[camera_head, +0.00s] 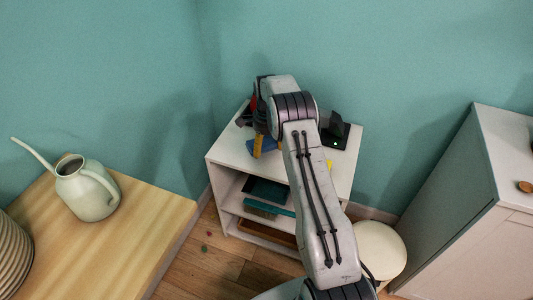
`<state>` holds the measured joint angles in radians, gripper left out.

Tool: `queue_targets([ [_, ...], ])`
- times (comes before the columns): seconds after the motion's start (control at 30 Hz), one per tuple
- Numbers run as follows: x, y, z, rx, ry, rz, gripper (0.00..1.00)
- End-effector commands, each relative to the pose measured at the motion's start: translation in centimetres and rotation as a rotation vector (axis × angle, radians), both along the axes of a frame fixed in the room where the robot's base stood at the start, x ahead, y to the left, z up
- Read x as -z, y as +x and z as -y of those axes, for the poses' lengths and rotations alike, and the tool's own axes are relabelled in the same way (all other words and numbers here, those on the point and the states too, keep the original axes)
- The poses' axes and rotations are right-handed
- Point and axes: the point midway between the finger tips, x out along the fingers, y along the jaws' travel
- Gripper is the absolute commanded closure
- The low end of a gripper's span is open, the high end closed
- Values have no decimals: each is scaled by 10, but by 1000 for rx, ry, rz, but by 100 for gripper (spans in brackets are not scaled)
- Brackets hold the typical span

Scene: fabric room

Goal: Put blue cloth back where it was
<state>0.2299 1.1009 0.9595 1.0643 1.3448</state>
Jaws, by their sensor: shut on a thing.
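My arm reaches away over a white shelf unit (225,156) against the teal wall. My gripper (260,132) is at its far end, over the left part of the shelf top, and my arm partly hides it. A small blue piece (267,144), which looks like the blue cloth, shows right at the gripper with a yellow-orange part beside it. The gripper is shut on it. I cannot tell whether the cloth touches the shelf top; most of it is hidden.
A black device with a green light (336,132) stands on the shelf top, right of my arm. Teal items (266,190) lie on the shelves below. A wooden table with a watering can (86,192) is left, a round white stool (380,248) and grey-white cabinet (450,190) right.

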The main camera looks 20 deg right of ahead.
Motion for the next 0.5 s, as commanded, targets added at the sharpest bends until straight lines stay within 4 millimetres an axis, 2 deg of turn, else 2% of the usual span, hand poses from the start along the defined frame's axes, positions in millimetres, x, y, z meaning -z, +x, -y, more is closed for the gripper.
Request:
queue_targets([
  [0.17, 8, 0, 0, 0, 0, -1, 55],
  [0.4, 36, 0, 0, 0, 0, -2, 55],
  [0.5, 40, 0, 0, 0, 0, 0, 55],
])
